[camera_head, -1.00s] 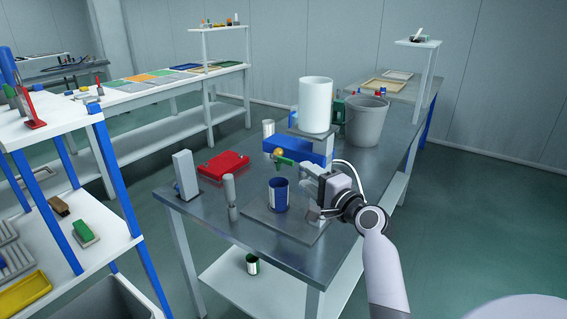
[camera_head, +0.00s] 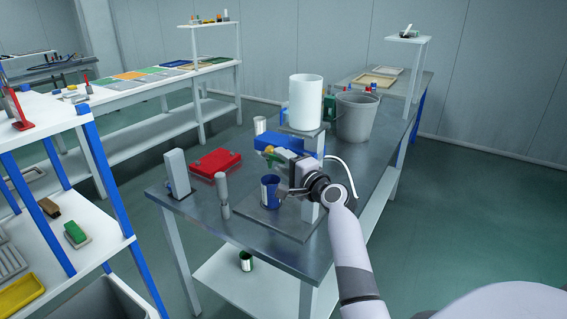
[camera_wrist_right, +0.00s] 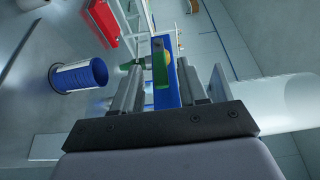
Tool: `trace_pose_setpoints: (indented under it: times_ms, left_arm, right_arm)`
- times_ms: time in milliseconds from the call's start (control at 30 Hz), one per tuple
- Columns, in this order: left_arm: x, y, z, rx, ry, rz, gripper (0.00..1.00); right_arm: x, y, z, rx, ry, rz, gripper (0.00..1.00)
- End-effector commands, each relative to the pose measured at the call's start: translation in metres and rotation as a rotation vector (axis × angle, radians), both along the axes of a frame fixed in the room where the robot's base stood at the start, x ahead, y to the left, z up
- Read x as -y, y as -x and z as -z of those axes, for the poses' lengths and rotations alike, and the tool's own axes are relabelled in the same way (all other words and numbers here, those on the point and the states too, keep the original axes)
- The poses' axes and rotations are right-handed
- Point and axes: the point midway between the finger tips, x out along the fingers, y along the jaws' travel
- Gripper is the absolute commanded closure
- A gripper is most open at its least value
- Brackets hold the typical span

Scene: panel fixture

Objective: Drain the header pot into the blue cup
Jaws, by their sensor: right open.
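The header pot (camera_head: 306,102) is a tall white cylinder standing on a raised support at the back of the bench. Below it is a green tap (camera_head: 276,157) with a yellow part; the right wrist view shows its green lever (camera_wrist_right: 161,68). The blue cup (camera_head: 270,192) stands upright on a grey plate in front of the tap, partly hidden by my gripper in the head view. It lies left of the fingers in the wrist view (camera_wrist_right: 80,76). My right gripper (camera_head: 281,172) is open, its fingers on either side of the lever's line. Contact cannot be told.
A red case (camera_head: 215,162) lies left of the blue block (camera_head: 277,145). A grey bucket (camera_head: 356,116) stands behind right. A grey post (camera_head: 222,194) and a pale upright box (camera_head: 177,172) stand at the bench's left. A can (camera_head: 246,261) is on the lower shelf.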

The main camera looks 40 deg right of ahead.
Motion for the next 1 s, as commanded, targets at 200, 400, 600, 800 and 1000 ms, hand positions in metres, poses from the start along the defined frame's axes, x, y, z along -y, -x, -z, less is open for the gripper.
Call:
trace_pose_setpoints:
  times_ms: [200, 400, 600, 800, 1000]
  left_arm:
    - [0.0, 0.0, 0.0, 0.0, -0.001, 0.001, 0.57]
    - [0.0, 0.0, 0.0, 0.0, -0.001, 0.001, 0.57]
    - [0.0, 0.0, 0.0, 0.0, -0.001, 0.001, 0.57]
    - [0.0, 0.0, 0.0, 0.0, 0.0, 0.001, 0.57]
    - [0.0, 0.0, 0.0, -0.001, 0.0, 0.001, 0.57]
  right_arm:
    - [0.0, 0.0, 0.0, 0.0, 0.0, 0.0, 1.0]
    - [0.0, 0.0, 0.0, -0.001, 0.001, 0.0, 1.0]
    - [0.0, 0.0, -0.003, -0.022, 0.011, -0.001, 1.0]
    - [0.0, 0.0, -0.009, -0.09, 0.04, 0.0, 1.0]
    - [0.0, -0.002, -0.017, -0.201, 0.087, 0.001, 1.0]
